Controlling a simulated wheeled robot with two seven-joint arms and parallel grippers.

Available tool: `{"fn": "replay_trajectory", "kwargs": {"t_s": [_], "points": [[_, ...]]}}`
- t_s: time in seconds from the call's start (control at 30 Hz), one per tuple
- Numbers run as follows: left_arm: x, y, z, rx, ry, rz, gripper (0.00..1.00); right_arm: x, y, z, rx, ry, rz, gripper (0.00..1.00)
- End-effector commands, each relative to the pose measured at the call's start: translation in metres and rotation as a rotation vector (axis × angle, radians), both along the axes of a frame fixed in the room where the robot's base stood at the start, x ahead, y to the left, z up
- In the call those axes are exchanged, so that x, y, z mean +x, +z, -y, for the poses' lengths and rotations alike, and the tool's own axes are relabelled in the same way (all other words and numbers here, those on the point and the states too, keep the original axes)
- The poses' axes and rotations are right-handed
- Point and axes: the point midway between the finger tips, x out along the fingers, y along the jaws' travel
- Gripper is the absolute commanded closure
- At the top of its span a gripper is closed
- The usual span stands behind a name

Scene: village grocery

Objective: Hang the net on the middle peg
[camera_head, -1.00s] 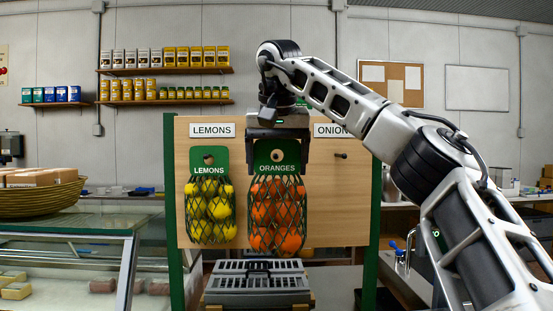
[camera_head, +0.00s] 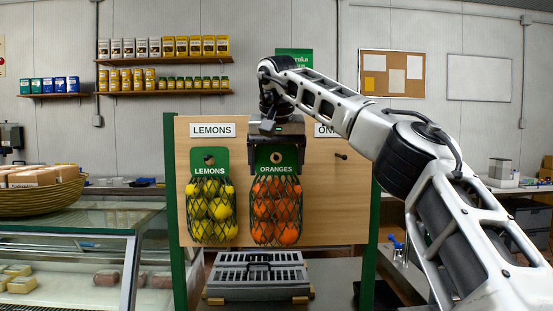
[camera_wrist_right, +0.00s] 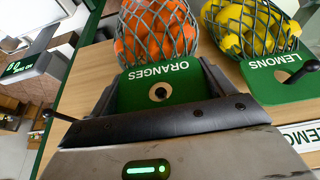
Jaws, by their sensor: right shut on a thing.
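The net of oranges (camera_head: 276,212) has a green card (camera_head: 262,158) with a round hole and hangs upright in front of the middle of the wooden board (camera_head: 325,215). My right gripper (camera_head: 279,160) is shut on the card, its fingers at the card's sides. In the right wrist view the gripper (camera_wrist_right: 160,95) holds the card (camera_wrist_right: 150,75) with the oranges (camera_wrist_right: 155,25) beyond it. A dark spot shows inside the card's hole, perhaps the middle peg's tip; I cannot tell if the peg passes through. My left gripper is out of view.
A net of lemons (camera_head: 210,210) hangs on the left peg, close beside the oranges. The right peg (camera_head: 341,155) is bare. A grey crate (camera_head: 258,277) stands below the board. A glass counter (camera_head: 75,245) is at left.

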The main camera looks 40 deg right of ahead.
Motion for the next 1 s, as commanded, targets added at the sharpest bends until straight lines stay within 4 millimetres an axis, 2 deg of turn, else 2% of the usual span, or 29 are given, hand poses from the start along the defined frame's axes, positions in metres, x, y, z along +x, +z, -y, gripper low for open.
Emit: {"fn": "replay_trajectory", "kwargs": {"t_s": [0.5, 1.0], "points": [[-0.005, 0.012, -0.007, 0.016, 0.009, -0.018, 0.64, 0.022, 0.003, 0.019, -0.001, -0.001, 0.003, 0.89], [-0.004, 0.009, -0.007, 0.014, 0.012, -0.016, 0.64, 0.032, -0.006, 0.027, 0.0, 0.0, 0.004, 0.89]]}}
